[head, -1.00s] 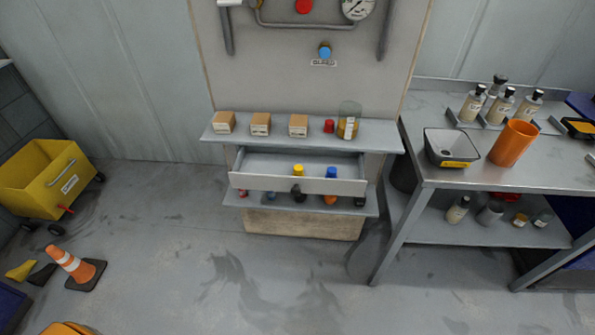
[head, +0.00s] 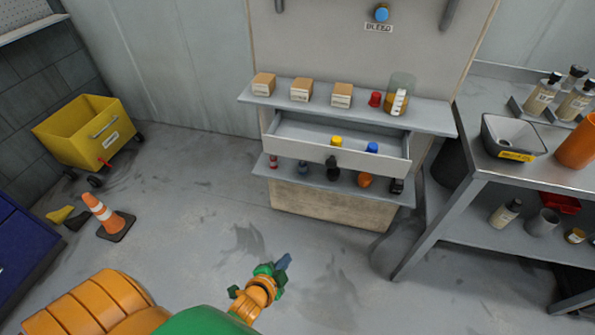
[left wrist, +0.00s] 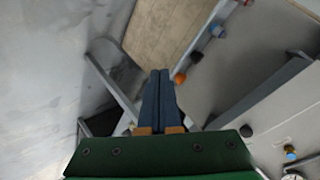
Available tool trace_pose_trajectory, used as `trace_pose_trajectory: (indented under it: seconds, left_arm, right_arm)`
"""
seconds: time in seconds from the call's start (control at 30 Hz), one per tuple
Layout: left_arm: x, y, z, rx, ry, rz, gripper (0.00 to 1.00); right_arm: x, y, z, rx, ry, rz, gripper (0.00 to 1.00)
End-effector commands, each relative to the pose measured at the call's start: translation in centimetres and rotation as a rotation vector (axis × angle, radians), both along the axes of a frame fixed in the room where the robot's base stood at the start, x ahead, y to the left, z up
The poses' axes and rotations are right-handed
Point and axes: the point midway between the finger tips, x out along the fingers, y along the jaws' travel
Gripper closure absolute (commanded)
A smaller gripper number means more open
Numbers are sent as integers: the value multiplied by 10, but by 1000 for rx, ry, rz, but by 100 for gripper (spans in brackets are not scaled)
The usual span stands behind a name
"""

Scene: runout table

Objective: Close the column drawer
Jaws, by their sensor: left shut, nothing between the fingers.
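The column drawer (head: 330,156) is pulled open under the upper shelf of the grey column in the head view. A yellow-capped item (head: 336,141) and a blue-capped item (head: 372,147) show in it. A dark knob (head: 331,167) is at the middle of its front. My left gripper (head: 284,262) is in front of the column, low in the picture and apart from the drawer. Its blue fingers are together and empty, as the left wrist view (left wrist: 160,95) also shows. My right gripper is not in view.
Boxes, a red cap and a jar (head: 398,96) stand on the upper shelf (head: 430,120). A lower shelf (head: 290,177) holds small items. A metal workbench (head: 510,168) stands at right. A traffic cone (head: 104,214) and yellow cart (head: 85,140) are at left. The floor before the column is clear.

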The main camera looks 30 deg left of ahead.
Motion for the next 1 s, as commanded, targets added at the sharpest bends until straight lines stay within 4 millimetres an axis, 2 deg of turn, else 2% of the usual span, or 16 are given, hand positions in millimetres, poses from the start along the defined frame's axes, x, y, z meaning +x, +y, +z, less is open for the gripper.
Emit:
trace_pose_trajectory:
  seconds: [0.03,0.1,0.2,0.3,0.47,0.8,1.0]
  left_arm:
    - [28,15,19,137,-145,-34,100]
    - [51,37,77,362,-314,-64,100]
    - [59,57,140,611,-452,-67,100]
    - [60,65,172,729,-504,-61,100]
    - [78,70,181,748,-514,-61,100]
    - [150,88,179,743,-511,-61,100]
    - [183,95,178,741,-510,-61,100]
  right_arm:
    - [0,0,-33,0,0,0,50]
    - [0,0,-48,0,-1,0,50]
    - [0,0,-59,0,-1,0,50]
    - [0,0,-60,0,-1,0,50]
    - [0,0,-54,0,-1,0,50]
    - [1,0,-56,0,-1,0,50]
    - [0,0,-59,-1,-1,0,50]
